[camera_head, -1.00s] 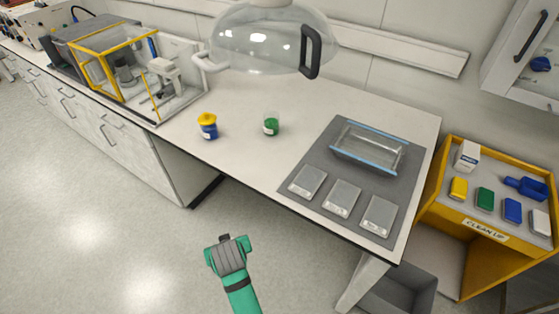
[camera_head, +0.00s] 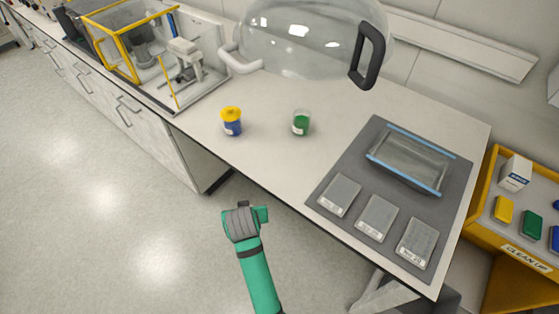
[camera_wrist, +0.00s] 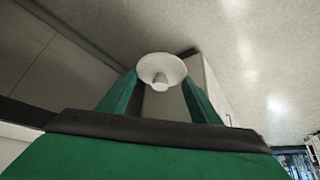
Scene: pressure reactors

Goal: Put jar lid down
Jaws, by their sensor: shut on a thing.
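My gripper (camera_wrist: 160,90) is shut on a pale, round jar lid (camera_wrist: 162,66) with a small stub at its centre, which shows between the two green fingers in the wrist view. In the head view my gripper end (camera_head: 245,222) is over the floor in front of the bench; its fingers and the lid are hidden there. A jar with green contents (camera_head: 301,123) stands on the bench with no lid visible on it. A blue jar with a yellow lid (camera_head: 232,121) stands left of it.
The white bench top (camera_head: 270,160) is clear around the jars. A grey mat (camera_head: 375,125) at right bears a glass tray (camera_head: 410,158) and several flat scales (camera_head: 376,217). A large clear dome with handles (camera_head: 310,40) hangs over the back. A yellow-framed enclosure (camera_head: 130,45) stands left.

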